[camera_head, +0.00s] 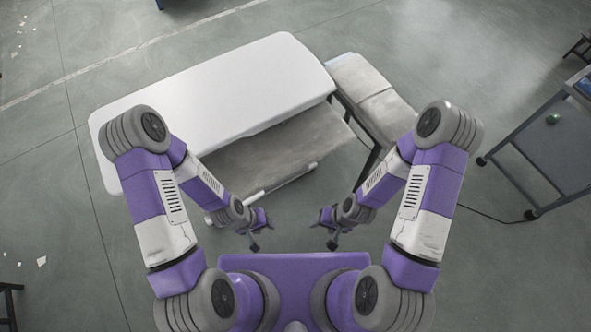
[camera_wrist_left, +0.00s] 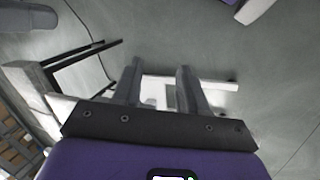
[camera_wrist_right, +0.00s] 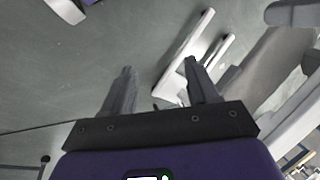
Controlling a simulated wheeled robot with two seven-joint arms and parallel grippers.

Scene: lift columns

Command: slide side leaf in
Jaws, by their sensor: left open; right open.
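A long white tabletop (camera_head: 215,95) lies tilted across the head view. A grey panel (camera_head: 275,155) sits lower along its near edge, with a white bar (camera_head: 265,185) in front of it. A grey two-part leaf (camera_head: 370,95) stands at the table's right end. I cannot tell which grey panel is the side leaf. My left gripper (camera_head: 254,242) is open and empty, in front of the white bar. My right gripper (camera_head: 333,241) is open and empty, to the right of the bar and nearer me than the grey leaf. Neither gripper visibly touches the table.
A grey cart (camera_head: 550,140) on casters stands at the right, with a small green object (camera_head: 552,118) on it. A thin cable (camera_head: 490,214) runs over the floor towards it. Bare floor (camera_head: 300,225) lies between my grippers and the table.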

